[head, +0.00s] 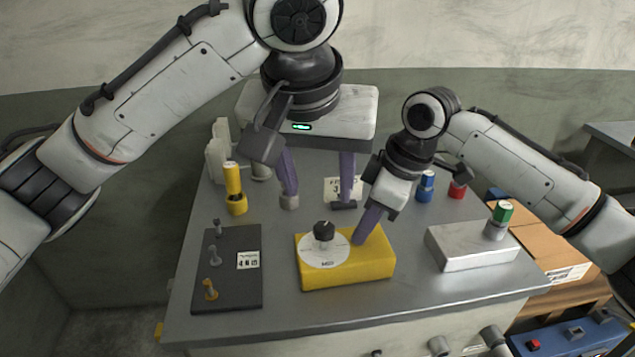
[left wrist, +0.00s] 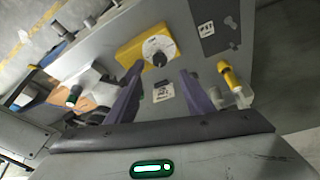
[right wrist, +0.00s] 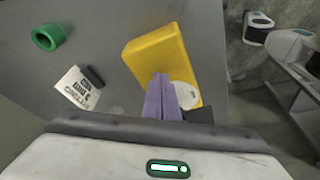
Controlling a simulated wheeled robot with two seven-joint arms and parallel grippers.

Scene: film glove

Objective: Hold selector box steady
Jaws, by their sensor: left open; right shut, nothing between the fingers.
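The selector box (head: 375,268) is a yellow block with a white round dial plate (head: 318,257) and a black knob (head: 324,231) on top. It sits near the front middle of the grey table. It also shows in the left wrist view (left wrist: 133,50) and the right wrist view (right wrist: 160,55). My right gripper (head: 360,238) is shut with nothing held; its purple fingertips are at the top of the box, and I cannot tell whether they press on it. My left gripper (head: 317,203) is open and empty, above the table behind the box.
A dark plate with pegs (head: 226,290) lies left of the box, a silver block (head: 470,247) right. A yellow cylinder (head: 234,188), a blue one (head: 425,186) and a red one (head: 457,189) stand farther back. A green-capped knob (head: 502,212) tops the silver block. A cardboard box (head: 560,262) is at right.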

